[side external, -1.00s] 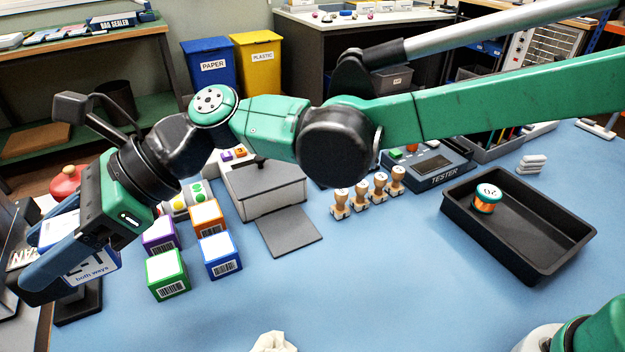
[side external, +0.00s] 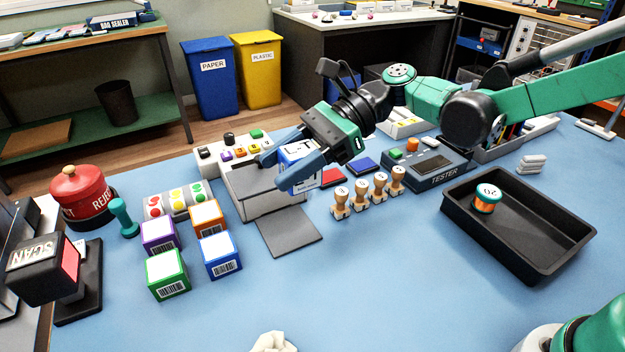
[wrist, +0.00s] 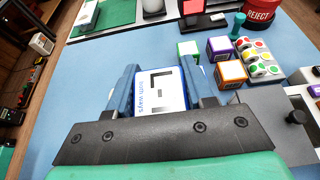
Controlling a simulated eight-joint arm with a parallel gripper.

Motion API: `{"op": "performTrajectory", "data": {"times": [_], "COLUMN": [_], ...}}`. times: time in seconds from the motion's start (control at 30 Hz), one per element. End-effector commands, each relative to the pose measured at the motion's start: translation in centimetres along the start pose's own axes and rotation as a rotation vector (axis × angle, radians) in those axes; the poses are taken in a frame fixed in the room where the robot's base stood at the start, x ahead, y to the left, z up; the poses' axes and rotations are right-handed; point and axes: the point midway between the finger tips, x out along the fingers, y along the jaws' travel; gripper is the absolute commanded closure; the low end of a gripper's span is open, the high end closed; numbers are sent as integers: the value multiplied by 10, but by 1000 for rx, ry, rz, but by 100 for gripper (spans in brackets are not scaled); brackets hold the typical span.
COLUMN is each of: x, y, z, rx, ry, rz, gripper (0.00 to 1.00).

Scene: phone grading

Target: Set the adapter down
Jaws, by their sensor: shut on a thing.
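My gripper (side external: 273,173) is shut on the adapter (side external: 297,153), a white block with blue edges, a black mark and the words "both ways". In the side view it is at the middle of the bench, over or just beside a grey-topped machine (side external: 240,186) with a dark ramp. I cannot tell whether the adapter touches anything below. In the wrist view, the adapter (wrist: 160,92) sits between both fingers, which hide its sides.
Coloured barcode boxes (side external: 168,278) stand left of the ramp. Several wooden stamps (side external: 360,195), a tester (side external: 440,167) and a black tray (side external: 530,232) with a small round can (side external: 487,198) are on the right. A scanner (side external: 45,270) stands far left.

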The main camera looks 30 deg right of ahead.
Motion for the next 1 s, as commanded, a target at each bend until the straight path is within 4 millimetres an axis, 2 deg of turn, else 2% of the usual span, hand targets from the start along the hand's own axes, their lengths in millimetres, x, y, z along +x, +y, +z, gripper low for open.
{"op": "performTrajectory", "data": {"times": [0.2,0.4,1.0], "x": [22,39,60], "y": [-1,0,0], "z": [-52,-92,-144], "rx": [0,0,1], "ry": [0,0,0], "rz": [0,0,0], "gripper": [100,100,100]}}
